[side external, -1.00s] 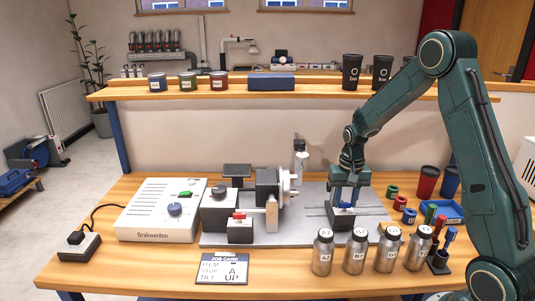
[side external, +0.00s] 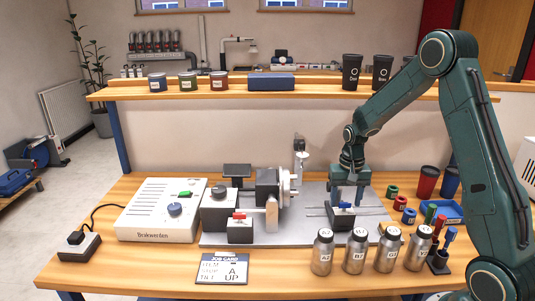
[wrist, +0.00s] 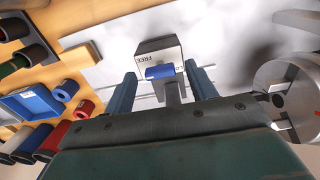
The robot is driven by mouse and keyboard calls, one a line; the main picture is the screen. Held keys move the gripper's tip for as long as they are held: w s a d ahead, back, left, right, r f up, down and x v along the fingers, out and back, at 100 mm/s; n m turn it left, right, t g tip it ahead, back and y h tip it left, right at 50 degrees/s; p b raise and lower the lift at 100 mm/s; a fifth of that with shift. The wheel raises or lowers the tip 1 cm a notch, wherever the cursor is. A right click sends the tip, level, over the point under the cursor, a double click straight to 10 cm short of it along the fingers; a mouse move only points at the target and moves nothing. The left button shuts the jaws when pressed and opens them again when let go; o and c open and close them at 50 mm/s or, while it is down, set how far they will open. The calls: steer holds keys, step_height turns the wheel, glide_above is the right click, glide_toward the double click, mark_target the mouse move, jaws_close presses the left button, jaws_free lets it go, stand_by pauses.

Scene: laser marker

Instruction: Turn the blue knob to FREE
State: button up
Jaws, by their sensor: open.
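The blue knob (wrist: 160,72) sits on a small block (wrist: 158,50) on the grey plate. In the wrist view "FREE" and part of a second word starting "LO" show on the block; I cannot tell which one the knob points to. The knob also shows in the side view (side external: 345,205), above its dark block (side external: 341,220). My gripper (side external: 348,198) points down just above the block, open and empty. In the wrist view its two fingers (wrist: 160,80) stand apart, one on each side of the knob, with no contact visible.
The grey plate (side external: 300,230) also carries a machine with a round pale chuck (side external: 284,186) left of my gripper. Several labelled metal bottles (side external: 357,251) stand in front. Coloured rings (side external: 392,192), cups (side external: 427,182) and a blue tray (side external: 455,214) are on the right.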

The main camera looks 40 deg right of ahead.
step_height(320, 180, up, 14)
steer(key=shift+f, duration=0.15)
stand_by(0.5)
stand_by(0.3)
step_height(320, 180, up, 7)
glide_above(345, 203)
steer(key=shift+d, duration=0.1)
stand_by(0.7)
stand_by(0.3)
steer(key=s+a+r+n+t, duration=0.3)
steer(key=s+a+r+n, duration=0.15)
steer(key=s+a, duration=0.6)
steer(key=s+a+f+n+t, duration=0.2)
steer(key=s+a+f+n, duration=0.2)
steer(key=s+a, duration=0.4)
steer(key=shift+s+a+n+t, duration=0.3)
steer(key=shift+s+a+n, duration=0.1)
steer(key=shift+s, duration=0.5)
